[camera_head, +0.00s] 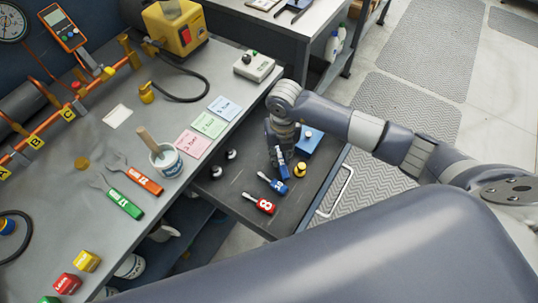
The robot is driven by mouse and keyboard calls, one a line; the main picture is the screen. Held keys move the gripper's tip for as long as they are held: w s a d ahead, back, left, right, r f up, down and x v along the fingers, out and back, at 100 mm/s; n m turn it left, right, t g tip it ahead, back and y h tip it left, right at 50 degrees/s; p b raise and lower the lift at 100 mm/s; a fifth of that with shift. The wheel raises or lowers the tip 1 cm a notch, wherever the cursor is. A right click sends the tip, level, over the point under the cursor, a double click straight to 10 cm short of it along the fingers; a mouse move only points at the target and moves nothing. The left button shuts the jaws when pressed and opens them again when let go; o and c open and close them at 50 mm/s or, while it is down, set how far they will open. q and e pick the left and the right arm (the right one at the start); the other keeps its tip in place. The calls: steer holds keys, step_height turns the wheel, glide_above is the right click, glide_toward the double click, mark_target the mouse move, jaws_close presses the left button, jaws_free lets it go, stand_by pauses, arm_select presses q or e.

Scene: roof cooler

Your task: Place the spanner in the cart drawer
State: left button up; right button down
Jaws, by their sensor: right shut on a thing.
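An open drawer (240,202) sticks out from the workbench, with a pale bar handle (335,190) at its front. My right gripper (281,150) reaches down over the drawer and is shut on a blue-handled spanner (283,170). The gripper hides its upper part, and I cannot tell whether it touches the drawer floor. A blue-tagged tool (272,183) and a red-tagged tool marked 8 (260,204) lie in the drawer. An orange-tagged spanner (144,181) and a green-tagged spanner (123,203) lie on the bench. My left gripper is not in view.
In the drawer are a blue box (309,139), a yellow knob-like item (299,170) and two dark round items (231,154). The bench (165,115) holds a white pot (166,162), notes and a grey switch box (254,66). Open floor lies beyond the drawer.

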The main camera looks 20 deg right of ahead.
mark_target(269, 156)
steer(key=w+a+b, duration=0.2)
steer(key=w, duration=0.1)
steer(key=shift+w+a+f, duration=0.1)
steer(key=shift+w+a, duration=0.05)
steer(key=shift+a, duration=0.2)
steer(key=shift+f+b, duration=0.35)
steer(key=shift+f, duration=0.15)
steer(key=shift+d, duration=0.1)
steer(key=shift+r, duration=0.1)
steer(key=shift+f, duration=0.2)
steer(key=c, duration=1.4)
jaws_free()
steer(key=shift+c, duration=0.2)
steer(key=shift+r, duration=0.1)
